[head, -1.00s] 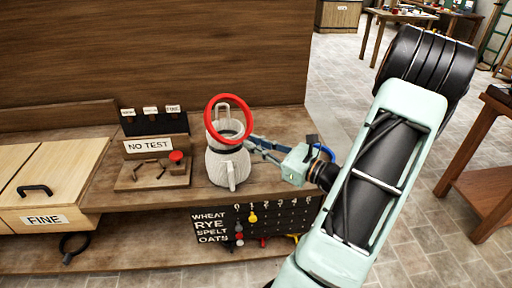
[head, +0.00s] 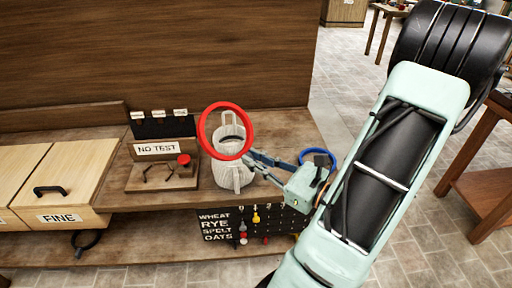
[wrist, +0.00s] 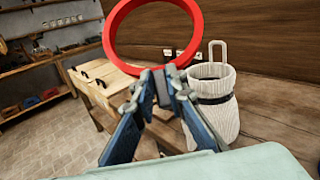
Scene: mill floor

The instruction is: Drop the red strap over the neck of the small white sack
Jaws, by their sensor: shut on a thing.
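The red strap (head: 203,136) is a stiff red ring. My gripper (head: 250,157) is shut on its lower edge, and the ring stands up steeply tilted. The small white sack (head: 234,178) stands upright on the wooden bench, with a dark band and a white loop at its top. In the head view the ring overlaps the sack's upper part. In the wrist view the red strap (wrist: 111,38) is up and left of the sack (wrist: 226,118), apart from it, not around its neck. My gripper (wrist: 163,88) shows there with closed fingertips at the ring's bottom.
A blue ring (head: 318,154) lies right of the sack, partly behind my gripper. A NO TEST stand (head: 158,150) with a red knob is to the left, beside a FINE drawer box (head: 85,200). A peg board (head: 270,222) hangs on the bench front. A wooden wall rises behind.

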